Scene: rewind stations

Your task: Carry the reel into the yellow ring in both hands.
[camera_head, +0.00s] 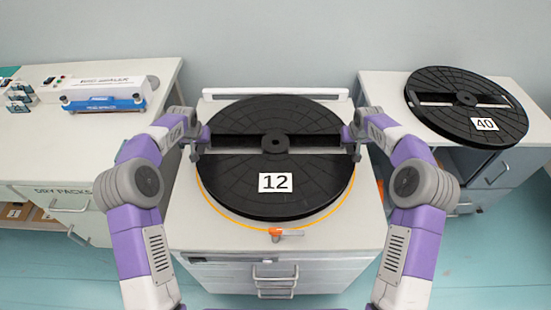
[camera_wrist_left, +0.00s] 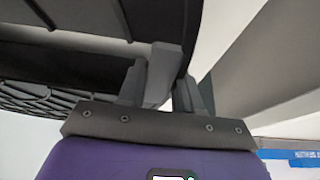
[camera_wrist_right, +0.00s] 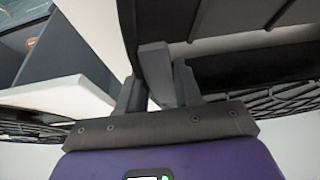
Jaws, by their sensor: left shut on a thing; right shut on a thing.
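The black reel (camera_head: 270,180) with the label 12 is over the middle cabinet top, inside or just above the yellow ring (camera_head: 247,224). The ring shows as a curved line along the reel's left, front and right edges; its back part is hidden. My left gripper (camera_head: 197,147) is shut on the reel's left rim, and the left wrist view shows its fingers (camera_wrist_left: 160,82) on the dark rim. My right gripper (camera_head: 352,147) is shut on the right rim; its fingers (camera_wrist_right: 160,82) show in the right wrist view. I cannot tell whether the reel touches the top.
Another black reel (camera_head: 440,118), labelled 40, lies on the right cabinet (camera_head: 535,105). The left bench (camera_head: 60,150) holds a blue and white machine (camera_head: 105,93). A small orange-and-grey item (camera_head: 285,232) sits at the ring's front. A white bar (camera_head: 275,92) stands behind the reel.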

